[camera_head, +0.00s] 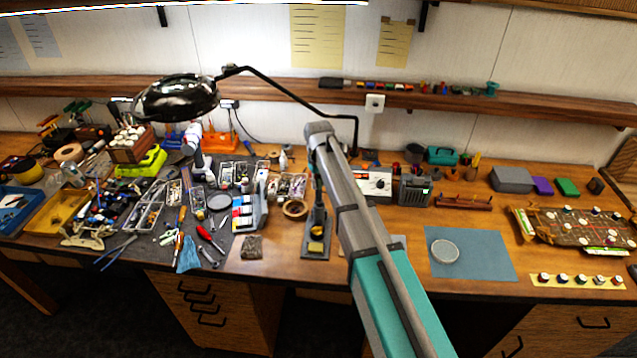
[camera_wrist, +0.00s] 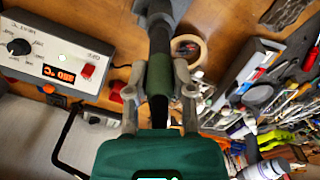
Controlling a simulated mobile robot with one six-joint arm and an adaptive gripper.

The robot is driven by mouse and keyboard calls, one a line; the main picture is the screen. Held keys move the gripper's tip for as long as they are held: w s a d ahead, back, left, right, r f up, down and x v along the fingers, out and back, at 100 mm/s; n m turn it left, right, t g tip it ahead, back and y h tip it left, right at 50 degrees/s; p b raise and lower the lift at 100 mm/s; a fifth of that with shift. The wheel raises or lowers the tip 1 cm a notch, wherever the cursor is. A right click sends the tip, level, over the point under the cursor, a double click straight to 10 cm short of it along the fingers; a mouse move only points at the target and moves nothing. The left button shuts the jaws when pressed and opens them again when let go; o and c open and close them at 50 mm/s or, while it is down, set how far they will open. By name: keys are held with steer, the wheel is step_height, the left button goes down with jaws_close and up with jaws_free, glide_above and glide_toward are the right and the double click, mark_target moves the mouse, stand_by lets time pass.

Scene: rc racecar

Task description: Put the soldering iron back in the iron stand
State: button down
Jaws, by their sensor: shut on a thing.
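The soldering iron (camera_wrist: 160,72), with a dark green sleeve and black parts, is between the two grey fingers of my gripper (camera_wrist: 158,84) in the wrist view. My gripper is shut on the sleeve. In the head view my arm hides most of the gripper and iron. The iron stand (camera_head: 317,238) has a dark base with a yellow sponge (camera_head: 316,247) near the table's front edge, below my gripper. A dark grey shape at the top of the wrist view meets the iron's far end; I cannot tell whether the tip is inside the stand.
The soldering station (camera_head: 373,184), with a lit display (camera_wrist: 58,74), stands right of the stand. A tape roll (camera_head: 294,209) and a tool-covered dark mat lie left. A magnifier lamp (camera_head: 180,98) reaches overhead. A blue mat (camera_head: 480,262) with a round dish lies right.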

steer(key=shift+f+b, duration=0.35)
steer(key=shift+f, duration=0.05)
steer(key=shift+c, duration=2)
jaws_free()
steer(key=o, duration=0.4)
steer(key=shift+r, duration=0.2)
steer(key=shift+r+p, duration=4.35)
steer(key=shift+p, duration=0.2)
